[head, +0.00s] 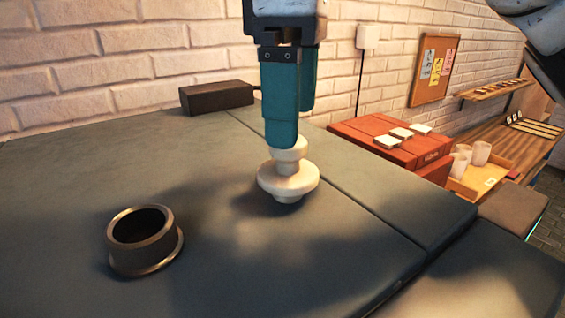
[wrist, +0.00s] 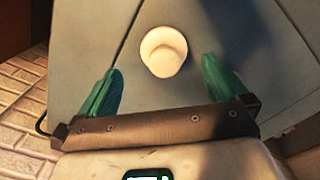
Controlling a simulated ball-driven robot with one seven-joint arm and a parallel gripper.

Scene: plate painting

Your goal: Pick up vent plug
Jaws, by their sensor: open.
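The vent plug (head: 288,180) is a cream, round, flanged piece with a narrower knob on top. It stands upright on the dark grey table. In the wrist view the vent plug (wrist: 163,51) shows from above, just beyond and between the fingertips. My gripper (head: 292,130) has teal fingers pointing down over the plug. The near finger overlaps the top of the knob in the head view. In the wrist view my gripper (wrist: 162,75) has its fingers wide apart with nothing between them. I cannot tell whether a finger touches the plug.
A dark metal ring socket (head: 145,240) with a flange sits on the table at front left. A dark block (head: 216,97) lies at the back by the brick wall. A red box (head: 385,145) with pale tiles stands beyond the table's right edge. The table between is clear.

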